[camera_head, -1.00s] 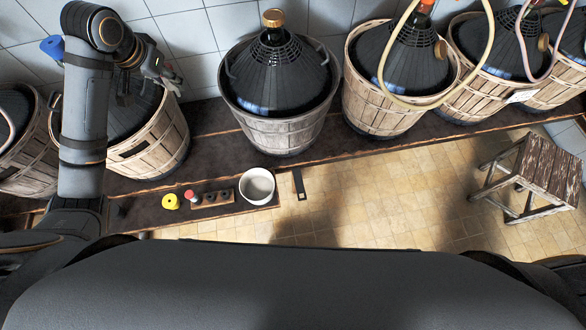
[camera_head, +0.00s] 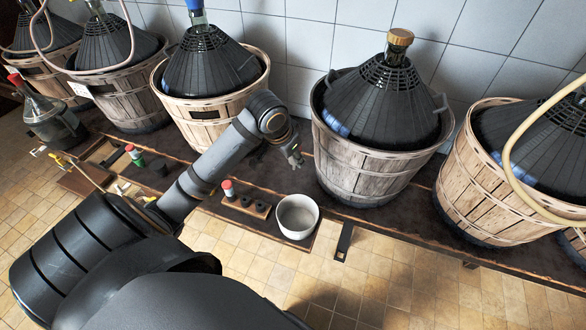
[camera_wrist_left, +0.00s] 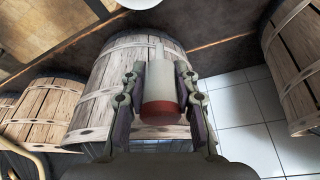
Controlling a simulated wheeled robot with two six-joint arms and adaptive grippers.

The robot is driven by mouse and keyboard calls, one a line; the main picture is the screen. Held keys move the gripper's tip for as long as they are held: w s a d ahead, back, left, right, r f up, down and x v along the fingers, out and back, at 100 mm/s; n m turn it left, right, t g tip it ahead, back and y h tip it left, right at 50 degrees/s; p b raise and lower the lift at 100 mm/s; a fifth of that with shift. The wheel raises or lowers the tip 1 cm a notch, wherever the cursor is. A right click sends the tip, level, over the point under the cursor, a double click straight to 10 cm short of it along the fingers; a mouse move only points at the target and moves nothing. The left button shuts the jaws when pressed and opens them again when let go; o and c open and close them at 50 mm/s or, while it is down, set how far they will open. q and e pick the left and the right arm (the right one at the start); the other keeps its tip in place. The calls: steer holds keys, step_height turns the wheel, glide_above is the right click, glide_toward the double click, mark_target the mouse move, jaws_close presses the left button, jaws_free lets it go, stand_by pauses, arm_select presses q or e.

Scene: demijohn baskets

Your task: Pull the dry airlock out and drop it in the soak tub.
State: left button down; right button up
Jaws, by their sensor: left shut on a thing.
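My left gripper (camera_head: 292,157) is shut on the airlock (camera_wrist_left: 160,92), a pale translucent tube with a red-brown band, seen between the fingers in the left wrist view (camera_wrist_left: 160,85). In the head view the airlock is too small to make out. The gripper is in the air between two basketed demijohns, behind and above the white round soak tub (camera_head: 297,216). The tub stands on a low dark board, and its inside looks pale. My right gripper is not in view.
A demijohn with a brown cap (camera_head: 388,100) stands right of the gripper, and one with a blue top (camera_head: 209,62) stands left. A small rack (camera_head: 245,204) with a red-topped piece (camera_head: 227,186) is left of the tub. A dark flat strip (camera_head: 344,241) lies right of it.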

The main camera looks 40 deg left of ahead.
arm_select(q)
step_height(320, 180, down, 12)
steer(key=s+d+b, duration=0.1)
steer(key=s+b, duration=0.1)
steer(key=b, duration=0.5)
steer(key=shift+s+d, duration=0.2)
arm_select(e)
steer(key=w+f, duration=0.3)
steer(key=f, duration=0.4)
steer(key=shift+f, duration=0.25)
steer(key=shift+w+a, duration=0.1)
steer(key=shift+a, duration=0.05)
arm_select(q)
steer(key=shift+f+b, duration=2.9)
steer(key=shift+b, duration=1.35)
steer(key=c, duration=0.9)
jaws_free()
steer(key=shift+c, duration=0.2)
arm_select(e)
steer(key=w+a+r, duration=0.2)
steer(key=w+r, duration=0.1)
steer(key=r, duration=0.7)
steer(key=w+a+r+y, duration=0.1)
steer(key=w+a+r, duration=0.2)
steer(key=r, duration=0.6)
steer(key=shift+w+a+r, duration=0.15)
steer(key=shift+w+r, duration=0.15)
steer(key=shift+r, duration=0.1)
